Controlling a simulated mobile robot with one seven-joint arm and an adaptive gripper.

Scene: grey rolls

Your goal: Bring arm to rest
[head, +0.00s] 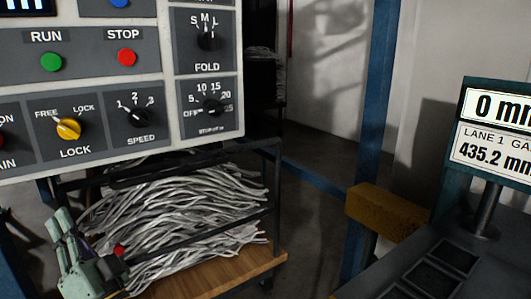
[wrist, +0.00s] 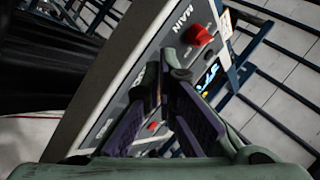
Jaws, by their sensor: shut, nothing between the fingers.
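My gripper (head: 92,270) is at the bottom left of the head view, in front of the rack below the control panel. In the wrist view my gripper (wrist: 168,75) points toward the grey control panel (wrist: 125,85), with its fingertips together and nothing between them. The panel (head: 90,95) fills the upper left of the head view. It carries a green RUN button (head: 51,62), a red STOP button (head: 127,57), a yellow LOCK knob (head: 69,128) and black dials.
A rack of grey strands (head: 190,205) stands below the panel on a wooden board (head: 225,270). A blue post (head: 372,110) stands at the centre right. A yellow-brown block (head: 385,212) and a display reading 0 mm (head: 500,130) are at the right.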

